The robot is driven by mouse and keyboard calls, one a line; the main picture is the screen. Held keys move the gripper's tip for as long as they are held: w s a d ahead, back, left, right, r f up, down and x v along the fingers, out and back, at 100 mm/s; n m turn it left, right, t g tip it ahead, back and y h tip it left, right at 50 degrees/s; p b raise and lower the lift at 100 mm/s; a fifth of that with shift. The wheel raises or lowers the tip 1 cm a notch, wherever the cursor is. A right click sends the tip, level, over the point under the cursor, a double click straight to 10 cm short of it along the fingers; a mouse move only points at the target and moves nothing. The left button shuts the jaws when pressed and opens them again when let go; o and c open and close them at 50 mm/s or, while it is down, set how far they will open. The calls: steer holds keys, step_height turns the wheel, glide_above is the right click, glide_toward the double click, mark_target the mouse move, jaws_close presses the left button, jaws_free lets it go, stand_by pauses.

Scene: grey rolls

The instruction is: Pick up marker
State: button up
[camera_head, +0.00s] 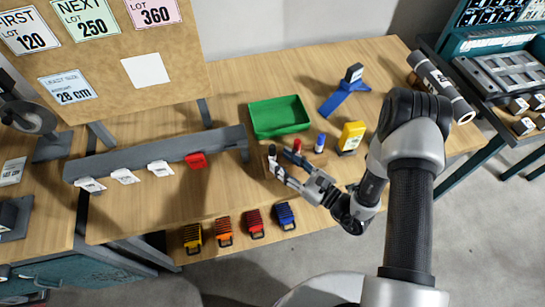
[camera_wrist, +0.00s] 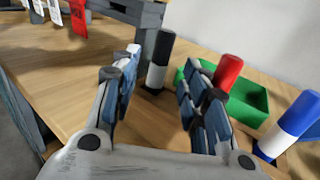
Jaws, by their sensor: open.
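The black-capped marker with a white body shows in the wrist view (camera_wrist: 158,62) and in the head view (camera_head: 271,151). The red-capped marker (camera_wrist: 229,70) is to its right, with its lower part hidden behind my right finger; it also shows in the head view (camera_head: 297,145). The blue-capped white marker (camera_wrist: 291,126) is farther right, also in the head view (camera_head: 320,143). My gripper (camera_wrist: 160,78) is open and empty; the black-capped marker appears in the gap between its fingers, beyond the tips. The head view also shows my gripper (camera_head: 281,161).
A green tray (camera_head: 279,117) stands behind the markers. A yellow box (camera_head: 351,136) and a blue stand (camera_head: 344,98) are to the right. A grey rail (camera_head: 150,165) with tags lies left.

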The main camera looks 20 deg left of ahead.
mark_target(275, 156)
steer(key=b+x, duration=0.1)
steer(key=x, duration=0.4)
steer(key=shift+s, duration=0.1)
steer(key=shift+c, duration=0.6)
jaws_close()
step_height(275, 156, up, 20)
steer(key=p, duration=0.6)
